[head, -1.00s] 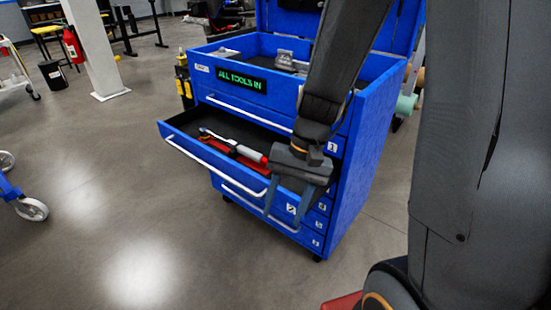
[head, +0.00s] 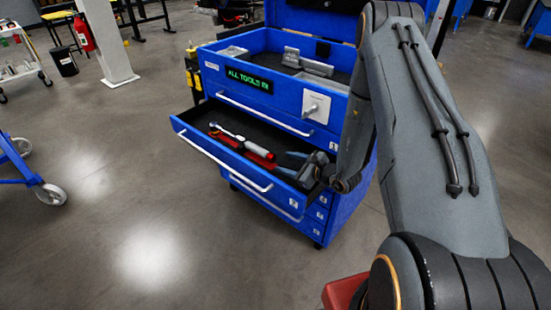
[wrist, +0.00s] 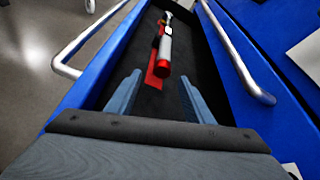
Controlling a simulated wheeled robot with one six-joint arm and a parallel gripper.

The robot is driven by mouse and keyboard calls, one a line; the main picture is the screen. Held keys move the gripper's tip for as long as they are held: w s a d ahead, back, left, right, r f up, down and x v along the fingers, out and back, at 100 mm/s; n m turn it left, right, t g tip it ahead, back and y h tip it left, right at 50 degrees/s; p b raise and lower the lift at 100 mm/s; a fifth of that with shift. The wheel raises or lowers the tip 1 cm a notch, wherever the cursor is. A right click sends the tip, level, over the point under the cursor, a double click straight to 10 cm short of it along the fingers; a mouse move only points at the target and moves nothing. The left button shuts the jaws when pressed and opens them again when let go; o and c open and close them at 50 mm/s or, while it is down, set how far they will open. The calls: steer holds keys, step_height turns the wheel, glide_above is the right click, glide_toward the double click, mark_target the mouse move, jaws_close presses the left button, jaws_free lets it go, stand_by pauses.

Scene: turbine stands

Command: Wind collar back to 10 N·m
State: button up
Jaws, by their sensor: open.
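A torque wrench (head: 238,138) with a metal head, a grey grip and a red collar end lies in the open drawer (head: 190,137) of the blue tool cabinet. A red holder (head: 262,153) lies beside and partly under it. In the wrist view the wrench (wrist: 166,52) lies ahead, its red end nearest me. My gripper (head: 290,162) is open and low at the drawer's right part. Its two fingers (wrist: 156,92) point along the drawer toward the wrench, with a gap between them and it. The scale on the wrench is too small to read.
The drawer handle (head: 225,165) runs along the front. The cabinet's sign (head: 250,82) reads "ALL TOOLS IN". The upper drawer's handle (wrist: 240,55) lies close on the right in the wrist view. Open floor (head: 150,250) lies in front of the cabinet.

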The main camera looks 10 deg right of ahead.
mark_target(274, 159)
steer(key=shift+w+d+f, duration=0.15)
steer(key=shift+d+f, duration=0.05)
steer(key=shift+f, duration=0.15)
steer(key=shift+w+a+f, duration=0.1)
steer(key=shift+w, duration=0.15)
steer(key=shift+p+x, duration=1.05)
steer(key=shift+x, duration=2.5)
steer(key=shift+m, duration=0.3)
steer(key=c, duration=1)
